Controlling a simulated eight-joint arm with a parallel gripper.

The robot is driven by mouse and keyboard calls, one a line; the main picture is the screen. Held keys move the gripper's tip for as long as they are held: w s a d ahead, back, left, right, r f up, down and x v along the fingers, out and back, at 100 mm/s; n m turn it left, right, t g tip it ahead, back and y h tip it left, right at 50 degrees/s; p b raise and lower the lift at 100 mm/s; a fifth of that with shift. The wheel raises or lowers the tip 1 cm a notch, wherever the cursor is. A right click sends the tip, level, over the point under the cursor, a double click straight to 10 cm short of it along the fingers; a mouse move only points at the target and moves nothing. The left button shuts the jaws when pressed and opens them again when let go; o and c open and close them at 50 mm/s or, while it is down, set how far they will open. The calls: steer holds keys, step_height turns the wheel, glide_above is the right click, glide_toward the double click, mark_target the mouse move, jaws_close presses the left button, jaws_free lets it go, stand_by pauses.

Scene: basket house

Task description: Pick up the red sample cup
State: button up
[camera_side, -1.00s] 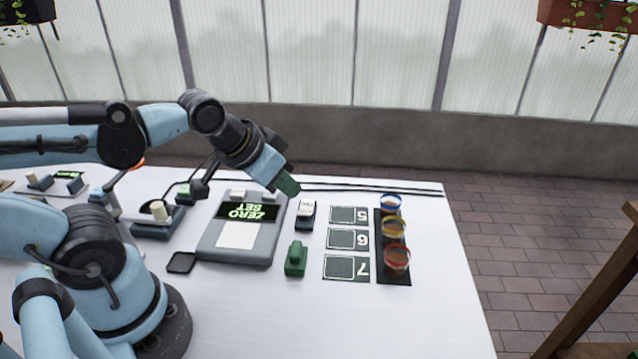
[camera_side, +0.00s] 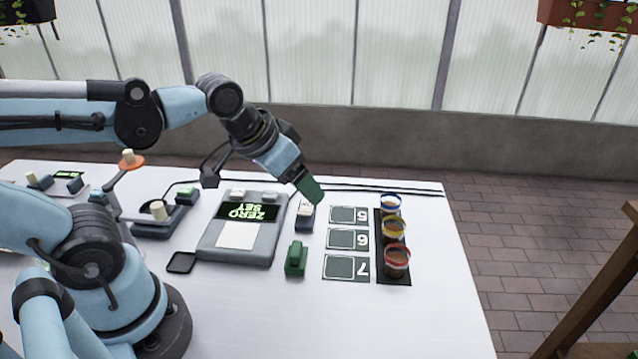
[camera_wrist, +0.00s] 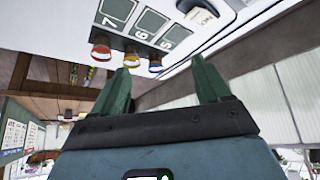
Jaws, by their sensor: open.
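The red sample cup (camera_side: 397,261) is the nearest of three cups in a row on a dark strip (camera_side: 385,279) at the right side of the white table. It stands beside the square marked 7. The yellow cup (camera_side: 393,229) and the blue cup (camera_side: 390,205) stand behind it. My gripper (camera_side: 309,190) is in the air above the table, left of the cups and apart from them. In the wrist view my two green fingers (camera_wrist: 162,85) are spread with nothing between them. The red cup (camera_wrist: 101,52) shows there left of the fingertips, upright relative to the inverted table.
A grey device reading ZERO SET (camera_side: 240,245) stands left of the cups. A green block (camera_side: 296,259) and a small switch box (camera_side: 305,215) lie between it and the marked squares (camera_side: 347,240). A black pad (camera_side: 181,262) lies at left. The front of the table is clear.

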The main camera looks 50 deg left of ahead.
steer(key=w+d+r+g, duration=0.2)
steer(key=w+d+g, duration=0.2)
steer(key=w+d, duration=0.3)
steer(key=g, duration=0.2)
glide_above(395, 256)
steer(key=s+d, duration=0.2)
step_height(395, 256, down, 4)
steer(key=shift+y, duration=0.3)
step_height(395, 256, down, 6)
steer(key=shift+s+a, duration=0.1)
steer(key=shift+a+f, duration=0.15)
steer(key=shift+f, duration=1.25)
steer(key=shift+a+f, duration=0.15)
steer(key=shift+f, duration=1.2)
steer(key=c, duration=1)
steer(key=shift+r, duration=0.1)
